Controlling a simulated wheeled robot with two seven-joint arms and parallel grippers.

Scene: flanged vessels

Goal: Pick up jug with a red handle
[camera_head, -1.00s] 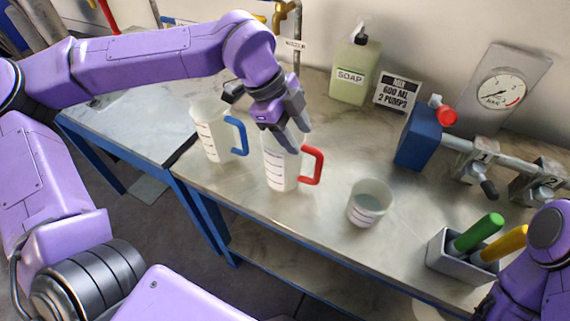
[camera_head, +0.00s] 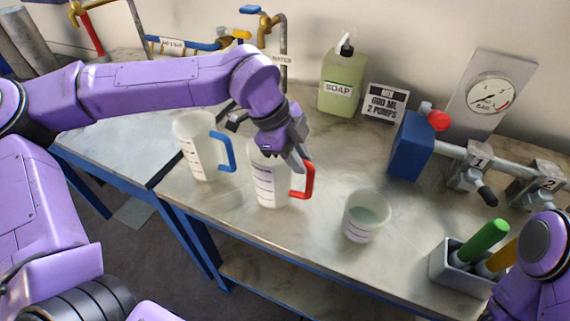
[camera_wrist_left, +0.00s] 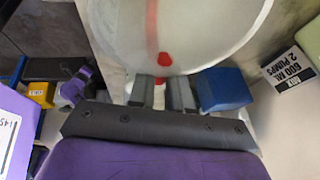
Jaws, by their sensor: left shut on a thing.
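The white jug with a red handle (camera_head: 268,186) stands upright on the metal worktop, with dark level marks on its side. Its red handle (camera_head: 304,181) points right. My left gripper (camera_head: 298,160) is shut on the jug at its top, on the handle side; the gripper hides part of the rim. In the left wrist view, the fingers (camera_wrist_left: 162,92) sit at the jug's edge, below the round body (camera_wrist_left: 190,30), with red showing between them. I cannot tell whether they hold wall or handle. My right gripper is not in view.
A jug with a blue handle (camera_head: 198,158) stands close on the left. A cup (camera_head: 365,222) stands to the right. A soap bottle (camera_head: 342,85), sign (camera_head: 384,103), blue block with pipe and valves (camera_head: 408,145), and holder with coloured handles (camera_head: 452,272) stand farther right.

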